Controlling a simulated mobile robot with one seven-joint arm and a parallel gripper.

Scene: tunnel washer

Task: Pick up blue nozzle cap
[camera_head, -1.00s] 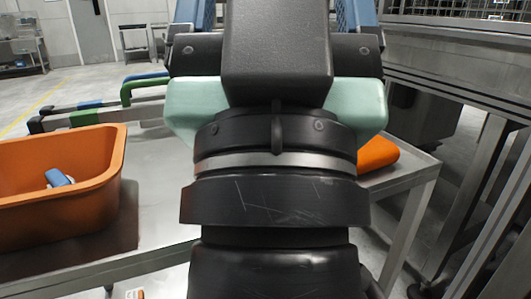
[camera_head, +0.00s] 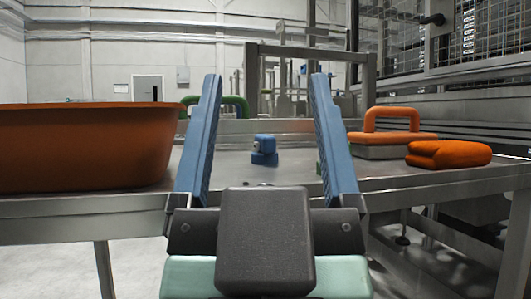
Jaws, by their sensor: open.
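A small blue cap-like object (camera_head: 264,151), which looks like the blue nozzle cap, stands on the metal table (camera_head: 330,178) near the middle of the view. My gripper (camera_head: 265,85) is open, with its two blue fingers spread wide. The blue object shows between the fingers, beyond them, and nothing is held. How far ahead of the fingertips it lies is hard to tell. Its lower part is in plain view above the dark gripper body.
A large orange tub (camera_head: 85,150) stands on the table at left. An orange-handled block (camera_head: 391,135) and a folded orange cloth (camera_head: 448,154) lie at right. A green handle (camera_head: 232,104) is behind the left finger. Metal framing and mesh rise behind.

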